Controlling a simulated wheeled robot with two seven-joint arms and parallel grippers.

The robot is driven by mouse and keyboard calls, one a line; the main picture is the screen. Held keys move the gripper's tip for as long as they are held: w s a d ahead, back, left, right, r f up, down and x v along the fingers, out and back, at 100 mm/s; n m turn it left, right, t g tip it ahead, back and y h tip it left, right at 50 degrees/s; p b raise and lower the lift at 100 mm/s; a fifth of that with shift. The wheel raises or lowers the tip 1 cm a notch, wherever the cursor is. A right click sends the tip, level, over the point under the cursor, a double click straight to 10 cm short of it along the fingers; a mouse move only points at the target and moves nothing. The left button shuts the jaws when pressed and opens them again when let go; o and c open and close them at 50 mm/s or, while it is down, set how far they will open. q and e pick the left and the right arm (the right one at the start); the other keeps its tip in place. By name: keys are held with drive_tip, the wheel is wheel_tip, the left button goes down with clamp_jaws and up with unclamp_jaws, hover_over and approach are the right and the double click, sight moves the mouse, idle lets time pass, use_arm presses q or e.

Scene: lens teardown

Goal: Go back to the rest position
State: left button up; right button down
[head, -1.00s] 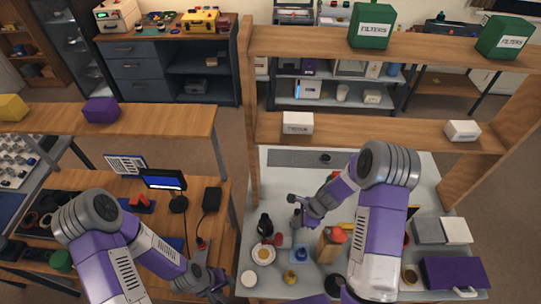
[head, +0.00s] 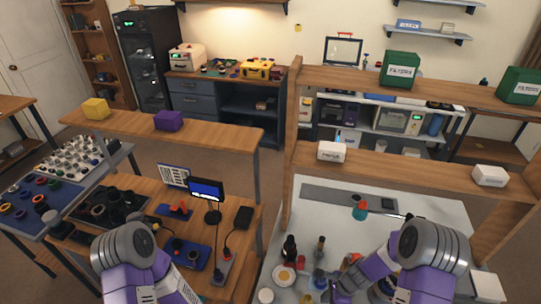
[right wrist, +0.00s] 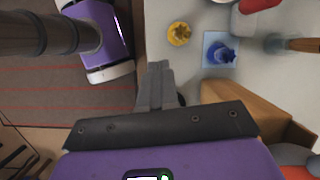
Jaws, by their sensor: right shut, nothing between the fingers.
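My right gripper (head: 338,291) is low in the head view, over the front part of the white worktable (head: 440,212). In the right wrist view its fingers (right wrist: 157,78) are together, with nothing between them. They hang beside the table edge, apart from the small yellow part (right wrist: 179,33) and the blue part (right wrist: 219,54) on a light blue pad. My left arm shows at the bottom left of the head view, bent downward. Its gripper is outside the picture.
A wooden block (right wrist: 262,104) stands close to the right fingers. A dark bottle (head: 290,248) and a saucer (head: 283,275) stand on the white table. A wooden shelf (head: 400,172) spans its back. A small screen (head: 206,189) stands on the left wooden desk.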

use_arm(q)
wheel_tip(320, 180, down, 18)
drive_tip(key=w+b, duration=0.1)
drive_tip(key=b, duration=1.5)
drive_tip(key=shift+w+b, duration=0.15)
drive_tip(key=shift+b, duration=0.2)
use_arm(e)
drive_tip(key=s+a+f+n, duration=0.4)
drive_tip(key=s+f+n, duration=0.2)
drive_tip(key=f+n, duration=0.2)
drive_tip(key=s+a+f+n, duration=0.5)
drive_tip(key=f+n, duration=0.3)
drive_tip(key=f, duration=0.5)
drive_tip(key=shift+s+f, duration=0.15)
drive_tip(key=shift+s, duration=0.2)
